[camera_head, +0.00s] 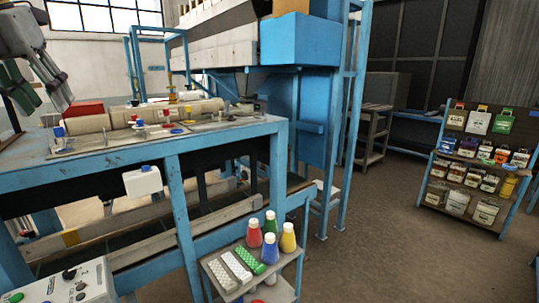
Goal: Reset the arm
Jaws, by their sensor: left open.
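My left gripper (40,92) is at the upper left of the head view, raised above the left end of the blue-framed workbench. Its fingers point down and stand apart, with nothing seen between them. My left arm comes in from the left edge and is mostly cut off by the frame. My right gripper and right arm are not in view.
The blue workbench (205,137) carries rolls (88,124), a red box (84,108) and small parts. A small shelf (225,292) holds several coloured bottles (254,234). A sack rack (428,197) stands at right. Open floor (370,240) lies between.

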